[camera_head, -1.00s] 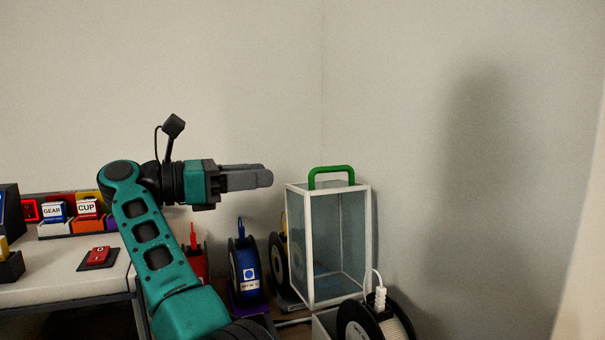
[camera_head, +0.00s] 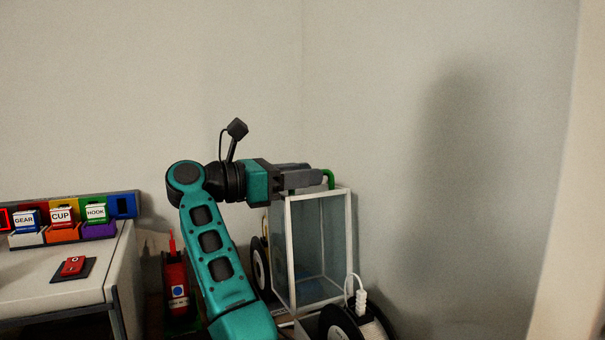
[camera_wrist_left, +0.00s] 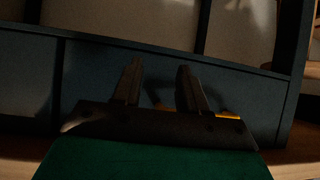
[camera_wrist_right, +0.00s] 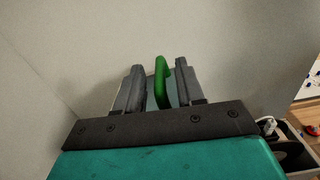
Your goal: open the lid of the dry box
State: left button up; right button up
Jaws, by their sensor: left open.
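The dry box (camera_head: 292,255) is a tall clear case with a white frame, standing on the right. A green handle (camera_head: 330,177) rises from its lid, which looks closed. My right gripper (camera_head: 312,175) is at the lid's height and hides most of the handle and part of the lid. In the right wrist view the green handle (camera_wrist_right: 160,80) stands between the two grey fingers, with a gap on each side. The right gripper is open. My left gripper (camera_wrist_left: 160,68) shows only in its wrist view, open and empty, before a dark panelled surface.
A white filament spool (camera_head: 350,325) stands in front of the dry box. Plain wall lies behind and right.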

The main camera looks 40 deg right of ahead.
jog(key=shift+d, duration=0.15)
jog(key=shift+c, duration=0.2)
jog(key=shift+s, duration=0.1)
grip_shut()
dwell(0.3)
